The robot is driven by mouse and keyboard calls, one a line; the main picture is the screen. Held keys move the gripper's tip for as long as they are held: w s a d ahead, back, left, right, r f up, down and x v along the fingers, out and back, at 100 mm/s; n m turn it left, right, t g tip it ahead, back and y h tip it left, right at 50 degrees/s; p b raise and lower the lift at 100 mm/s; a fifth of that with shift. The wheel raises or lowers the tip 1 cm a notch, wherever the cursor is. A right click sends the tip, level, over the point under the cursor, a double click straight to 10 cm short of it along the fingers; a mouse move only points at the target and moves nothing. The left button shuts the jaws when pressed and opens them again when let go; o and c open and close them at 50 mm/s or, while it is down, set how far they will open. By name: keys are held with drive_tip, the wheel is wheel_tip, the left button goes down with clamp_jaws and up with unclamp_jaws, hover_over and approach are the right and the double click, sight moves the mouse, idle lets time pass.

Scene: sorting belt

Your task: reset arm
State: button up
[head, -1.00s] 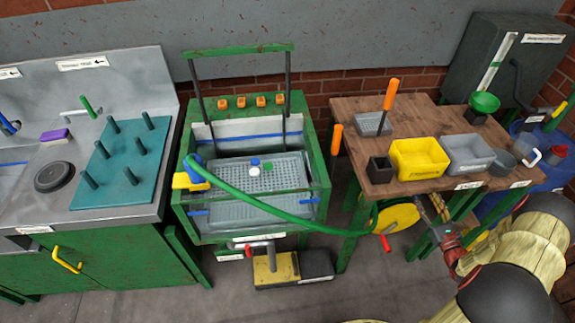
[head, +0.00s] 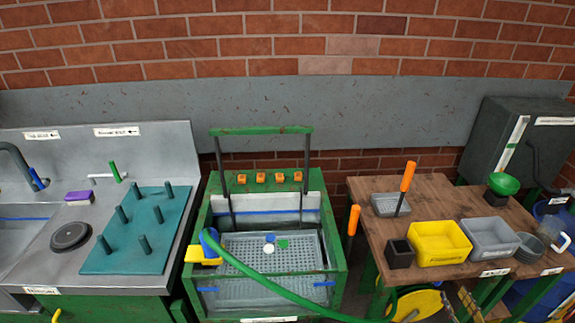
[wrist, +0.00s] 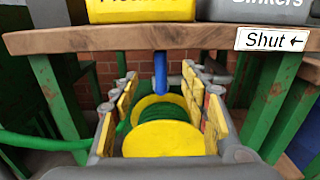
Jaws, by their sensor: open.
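My gripper (wrist: 163,88) shows in the wrist view, with its two yellow-padded fingers spread wide apart. It is open and nothing is held between the fingers. It points toward the space under the wooden table (wrist: 150,38), below the table's front edge. A yellow reel (wrist: 165,138) with green hose (wrist: 165,110) wound on it shows between and beyond the fingers.
A yellow bin (head: 438,243) and a grey bin (head: 490,238) stand on the table. A green hose (head: 280,288) runs from the green-framed tank (head: 338,270) to the yellow reel (head: 418,305). A pegged teal board (head: 128,258) lies on the left counter.

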drive_tip(key=s+a+f+n+g+y, duration=0.3)
drive_tip(key=a+f+y, duration=0.15)
drive_tip(key=a, duration=0.55)
drive_tip(key=s+a+r+n+g+y, duration=0.5)
drive_tip(key=s+a+r+n+g, duration=0.5)
drive_tip(key=a+n, duration=0.25)
drive_tip(key=s+a+r+n+g+h, duration=0.2)
drive_tip(key=s+r+n+h, duration=0.25)
drive_tip(key=r+n, duration=0.3)
drive_tip(key=s+a+r+n+g+h, duration=0.25)
drive_tip(key=r+n+h, duration=0.3)
drive_tip(key=r, duration=0.35)
drive_tip(key=s+a+r+n+t, duration=0.1)
drive_tip(key=a+r+n+t, duration=0.1)
drive_tip(key=r, duration=0.4)
drive_tip(key=s+a+r+n+t, duration=0.1)
drive_tip(key=a+r+n+t, duration=0.2)
drive_tip(key=a+r, duration=0.3)
drive_tip(key=shift+s+a+r+n+h, duration=0.15)
drive_tip(key=shift+a+r+n+h, duration=0.15)
drive_tip(key=shift+n, duration=0.35)
